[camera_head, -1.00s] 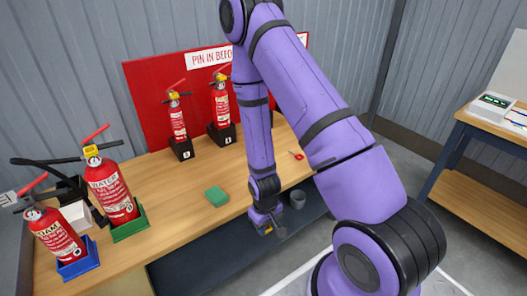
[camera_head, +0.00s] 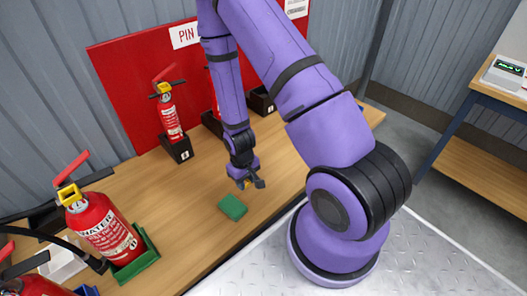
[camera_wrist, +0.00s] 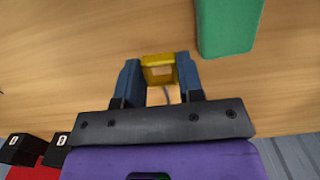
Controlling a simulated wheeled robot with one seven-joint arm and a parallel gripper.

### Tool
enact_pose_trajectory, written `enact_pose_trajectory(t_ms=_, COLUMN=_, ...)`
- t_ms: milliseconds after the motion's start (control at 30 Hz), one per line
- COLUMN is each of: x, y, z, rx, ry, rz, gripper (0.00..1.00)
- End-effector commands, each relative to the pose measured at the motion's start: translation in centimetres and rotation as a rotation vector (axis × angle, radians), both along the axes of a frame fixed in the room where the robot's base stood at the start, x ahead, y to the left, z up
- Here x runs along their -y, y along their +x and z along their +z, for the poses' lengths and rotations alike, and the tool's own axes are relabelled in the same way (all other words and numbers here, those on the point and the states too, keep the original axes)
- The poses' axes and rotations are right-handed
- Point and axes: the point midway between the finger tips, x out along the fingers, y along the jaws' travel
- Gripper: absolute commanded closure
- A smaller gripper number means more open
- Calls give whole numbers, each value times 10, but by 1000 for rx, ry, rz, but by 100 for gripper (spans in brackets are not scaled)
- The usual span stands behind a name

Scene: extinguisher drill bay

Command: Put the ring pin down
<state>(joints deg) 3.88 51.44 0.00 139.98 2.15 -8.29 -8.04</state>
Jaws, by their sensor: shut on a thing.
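In the wrist view my gripper (camera_wrist: 158,73) is shut on a yellow piece, which I take to be the ring pin (camera_wrist: 158,60). A thin grey part of it shows between the fingers, and the rest is hidden. The ring pin (camera_head: 243,184) is a small yellow spot in the head view. I cannot tell whether it touches the bench. The green block (camera_wrist: 229,25) lies close by, apart from the fingers, in the wrist view.
The bench (camera_head: 190,215) is bare around the green block. A WATER extinguisher (camera_head: 100,228) stands in a green holder at the left, with another extinguisher at the lower left corner. A further extinguisher (camera_head: 170,115) stands at the back by the red board (camera_head: 125,75). A side table (camera_head: 490,160) is at the right.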

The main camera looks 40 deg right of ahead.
Motion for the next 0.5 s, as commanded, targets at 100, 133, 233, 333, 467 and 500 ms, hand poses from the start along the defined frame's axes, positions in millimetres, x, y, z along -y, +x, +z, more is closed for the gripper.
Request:
enact_pose_trajectory(t_ms=100, x=21, y=19, z=-3, rx=3, ry=-1, rz=-6, gripper=94)
enact_pose_trajectory(t_ms=133, x=26, y=24, z=-3, rx=3, ry=-1, rz=-6, gripper=94)
enact_pose_trajectory(t_ms=233, x=43, y=39, z=-6, rx=2, ry=-1, rz=-5, gripper=94)
enact_pose_trajectory(t_ms=333, x=60, y=55, z=-8, rx=2, ry=-1, rz=-6, gripper=94)
enact_pose_trajectory(t_ms=467, x=80, y=74, z=-10, rx=2, ry=-1, rz=-4, gripper=94)
enact_pose_trajectory(t_ms=500, x=84, y=78, z=-11, rx=1, ry=-1, rz=-4, gripper=94)
